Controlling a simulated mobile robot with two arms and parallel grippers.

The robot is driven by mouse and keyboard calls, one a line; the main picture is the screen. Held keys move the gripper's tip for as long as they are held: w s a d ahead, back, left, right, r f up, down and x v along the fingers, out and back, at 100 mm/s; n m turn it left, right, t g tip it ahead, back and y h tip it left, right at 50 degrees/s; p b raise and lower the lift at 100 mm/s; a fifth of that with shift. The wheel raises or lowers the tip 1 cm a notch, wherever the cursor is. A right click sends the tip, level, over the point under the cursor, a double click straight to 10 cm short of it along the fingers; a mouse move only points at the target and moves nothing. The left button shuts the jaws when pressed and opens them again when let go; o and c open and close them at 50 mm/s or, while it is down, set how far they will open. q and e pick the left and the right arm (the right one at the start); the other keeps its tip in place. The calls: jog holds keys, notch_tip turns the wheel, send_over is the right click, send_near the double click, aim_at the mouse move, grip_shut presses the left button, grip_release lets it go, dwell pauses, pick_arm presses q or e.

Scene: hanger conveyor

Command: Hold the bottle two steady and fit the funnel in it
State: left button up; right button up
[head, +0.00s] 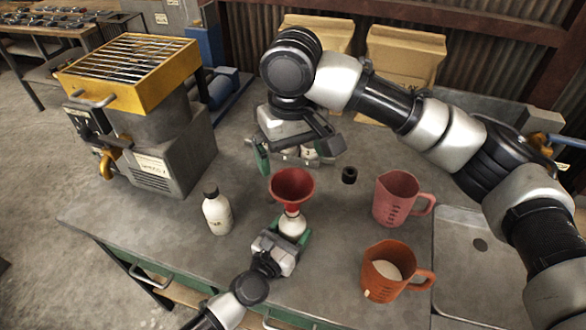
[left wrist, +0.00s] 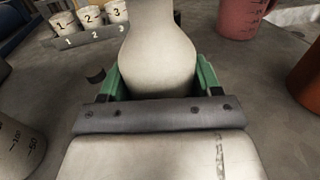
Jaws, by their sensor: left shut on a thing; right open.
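My left gripper (head: 291,238) is shut around a white bottle (head: 292,224), which stands upright between green fingers. The same bottle fills the upper middle of the left wrist view (left wrist: 160,55), its top cut off. No number shows on it. The red funnel (head: 292,184) is upright right above this bottle, its narrow end at the bottle's mouth. How deep it sits cannot be told. My right gripper (head: 297,156) is open, above and behind the funnel, apart from it. A second white bottle with a black cap (head: 217,213) stands to the left.
A pink jug (head: 396,199) and an orange jug (head: 386,272) with pale contents stand right. A small black cap (head: 349,175) lies behind. Numbered cups (left wrist: 90,17) sit in a rack, partly hidden by my right gripper in the head view. A yellow-topped machine (head: 130,70) stands left.

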jog(key=shift+r, duration=0.4)
pick_arm(q)
jog(key=o, duration=1)
